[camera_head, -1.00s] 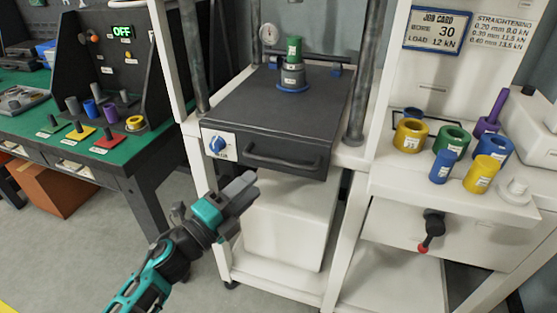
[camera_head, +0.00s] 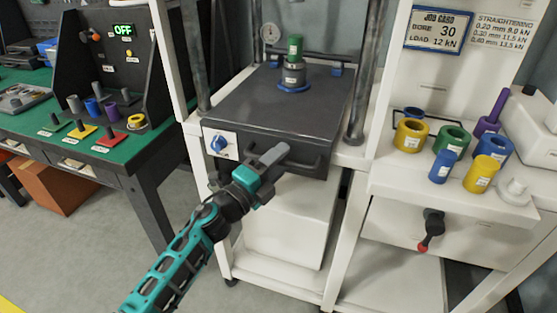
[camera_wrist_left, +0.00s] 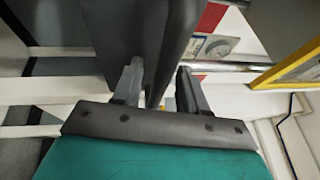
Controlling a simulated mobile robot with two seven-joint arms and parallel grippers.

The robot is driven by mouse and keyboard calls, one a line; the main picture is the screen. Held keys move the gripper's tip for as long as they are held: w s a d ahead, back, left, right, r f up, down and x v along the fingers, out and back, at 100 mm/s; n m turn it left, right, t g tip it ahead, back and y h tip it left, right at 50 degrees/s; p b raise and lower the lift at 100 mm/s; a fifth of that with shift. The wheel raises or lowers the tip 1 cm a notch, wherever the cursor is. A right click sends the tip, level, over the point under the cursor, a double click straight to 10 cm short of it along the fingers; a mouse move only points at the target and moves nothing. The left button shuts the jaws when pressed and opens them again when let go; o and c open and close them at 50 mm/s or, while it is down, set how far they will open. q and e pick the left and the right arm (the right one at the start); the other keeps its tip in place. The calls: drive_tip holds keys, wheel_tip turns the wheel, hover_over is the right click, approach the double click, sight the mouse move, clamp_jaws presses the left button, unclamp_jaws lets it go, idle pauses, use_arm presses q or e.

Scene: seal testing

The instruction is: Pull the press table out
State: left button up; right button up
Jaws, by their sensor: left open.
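The press table (camera_head: 270,108) is a dark grey slab between the posts of the white press frame. A grey cylinder with a green piece on top and a blue base (camera_head: 294,76) stands on it. A bar handle (camera_head: 316,166) is on its front, beside a blue knob (camera_head: 218,144) on a white plate. My left gripper (camera_head: 275,166) is at the handle and hides much of it. In the left wrist view the fingers (camera_wrist_left: 160,88) are apart, with a dark part reaching between them; I cannot tell whether they touch it. My right gripper is not in view.
White box-like cabinet (camera_head: 290,225) sits below the press table. At right, a white shelf (camera_head: 395,178) holds several coloured rings and cylinders, above a red-tipped lever (camera_head: 430,230). At left is a green-topped bench (camera_head: 85,150). The floor between is clear.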

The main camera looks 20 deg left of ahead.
use_arm(q)
clamp_jaws()
idle(0.4)
